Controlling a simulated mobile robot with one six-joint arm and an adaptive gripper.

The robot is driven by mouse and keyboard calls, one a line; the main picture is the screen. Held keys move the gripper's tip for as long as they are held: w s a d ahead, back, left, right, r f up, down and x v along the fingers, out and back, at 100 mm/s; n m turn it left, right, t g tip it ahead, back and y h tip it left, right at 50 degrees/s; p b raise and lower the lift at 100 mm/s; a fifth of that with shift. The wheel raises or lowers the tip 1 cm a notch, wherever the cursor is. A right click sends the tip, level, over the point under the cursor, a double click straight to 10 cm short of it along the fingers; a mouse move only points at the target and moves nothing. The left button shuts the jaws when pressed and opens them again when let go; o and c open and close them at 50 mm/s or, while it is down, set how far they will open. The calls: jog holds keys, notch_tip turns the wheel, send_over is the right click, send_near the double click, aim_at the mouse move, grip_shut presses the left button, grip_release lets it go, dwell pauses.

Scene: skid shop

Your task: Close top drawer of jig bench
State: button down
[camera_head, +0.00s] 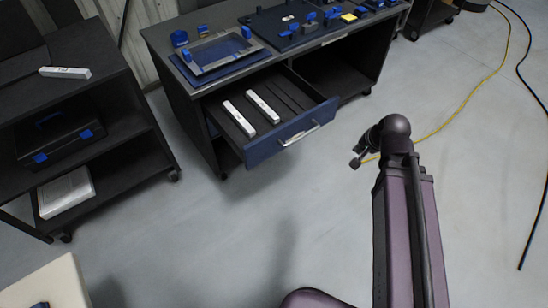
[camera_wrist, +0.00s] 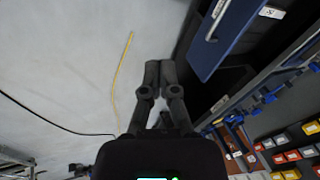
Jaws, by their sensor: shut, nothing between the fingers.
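The jig bench (camera_head: 158,48) is a dark bench with a blue-fronted top drawer (camera_head: 290,138) pulled out on its left side. The drawer has a silver handle (camera_head: 299,134) and holds two white bars (camera_head: 262,106). My gripper (camera_head: 357,163) is to the right of the drawer front and apart from it, with nothing in it. In the wrist view my gripper (camera_wrist: 158,64) is shut, fingertips together, over the floor. The blue drawer front (camera_wrist: 228,32) with its handle (camera_wrist: 217,18) shows at the upper right there, beside the fingers and not touching them.
A dark shelf cart (camera_head: 140,122) stands at the left with a black case (camera_head: 60,138) on it. A yellow cable (camera_head: 463,97) and a black cable (camera_head: 536,85) lie on the floor at the right. The grey floor in front of the drawer is clear.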

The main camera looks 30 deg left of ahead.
jog(key=s+a+f+m+y+b, duration=0.1)
jog(key=a+f+b, duration=0.2)
jog(key=a, duration=0.3)
jog(key=s+a+f+m+y+b, duration=0.1)
jog(key=s+a+f+y+b, duration=0.1)
jog(key=a+f+b, duration=0.2)
jog(key=s+a+f+m+t+y+b, duration=0.1)
jog(key=s+a+f+b, duration=0.1)
jog(key=a+f+b, duration=0.2)
jog(key=shift+a+f+y+b, duration=0.35)
jog(key=shift+a+b, duration=1.4)
jog(key=shift+a, duration=1.05)
jog(key=shift+w+d+r, duration=0.1)
